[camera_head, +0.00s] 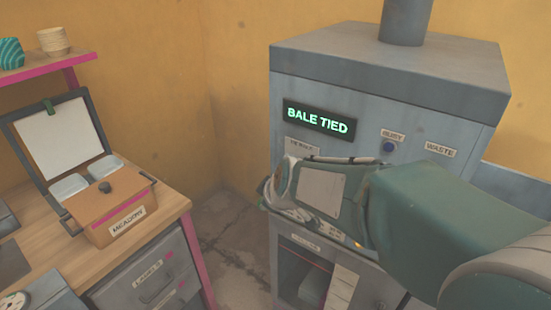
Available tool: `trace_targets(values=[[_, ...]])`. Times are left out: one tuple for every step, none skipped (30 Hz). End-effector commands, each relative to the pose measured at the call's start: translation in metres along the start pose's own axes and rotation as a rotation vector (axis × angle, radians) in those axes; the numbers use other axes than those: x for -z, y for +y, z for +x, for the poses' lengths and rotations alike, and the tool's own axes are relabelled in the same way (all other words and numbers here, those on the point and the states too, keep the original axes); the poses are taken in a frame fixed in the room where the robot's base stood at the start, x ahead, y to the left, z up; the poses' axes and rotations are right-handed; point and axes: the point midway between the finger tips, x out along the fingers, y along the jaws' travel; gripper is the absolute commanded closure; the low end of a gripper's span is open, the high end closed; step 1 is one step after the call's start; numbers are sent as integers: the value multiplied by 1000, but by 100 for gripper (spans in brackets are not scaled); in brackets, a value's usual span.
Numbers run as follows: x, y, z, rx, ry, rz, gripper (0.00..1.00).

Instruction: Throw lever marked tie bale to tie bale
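The grey press (400,85) stands at the right. Its dark display (318,118) shows "BALE TIED" in green letters. My arm (430,215) reaches across the press front from the lower right. Its pale far end, around my gripper (280,185), is close in front of the panel. The fingers cannot be made out, so I cannot tell if they are open or shut, or touch anything. No lever marked tie bale can be seen; my arm covers much of the panel. A small label just above my arm is partly hidden.
A blue round button (389,147) sits under a "BUSY" label, left of a "WASTE" label (440,149). Below my arm is an opening (302,278) in the press. Bare floor (235,240) lies between.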

Motion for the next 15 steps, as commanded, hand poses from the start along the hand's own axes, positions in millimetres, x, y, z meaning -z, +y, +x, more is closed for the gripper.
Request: trace_targets(values=[[-2,-2,2,7,-6,1,100],[-2,-2,2,7,-6,1,100],[-2,-2,2,7,-6,1,100],[-2,-2,2,7,-6,1,100],[-2,-2,2,7,-6,1,100],[-2,-2,2,7,-6,1,100],[-2,-2,2,7,-6,1,100],[-2,-2,2,7,-6,1,100],[-2,-2,2,7,-6,1,100],[-2,-2,1,7,-6,1,100],[-1,-1,0,6,-6,0,100],[0,-1,-1,6,-5,0,100],[0,0,-2,5,-5,-1,100],[1,0,-3,5,-4,-1,100],[2,1,-4,5,-4,-1,100]])
